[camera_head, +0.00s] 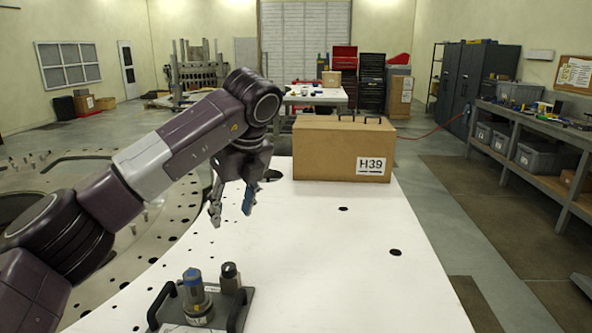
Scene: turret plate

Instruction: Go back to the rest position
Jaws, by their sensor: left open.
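My left gripper (231,203) hangs from the left arm above the white table (330,245), pointing down. Its fingers are apart and nothing is between them. A plate with black handles (240,312) lies at the table's front, nearer than the gripper. It carries a blue-topped metal cylinder (194,295) and a shorter black-topped one (230,278). The left gripper is apart from this plate. My right gripper does not show.
A cardboard box (325,148) marked H39 stands at the table's back, right of my left gripper. A large ring with holes (175,215) lies left of the table, behind my arm. The table's right half is clear. A workbench (545,135) stands far right.

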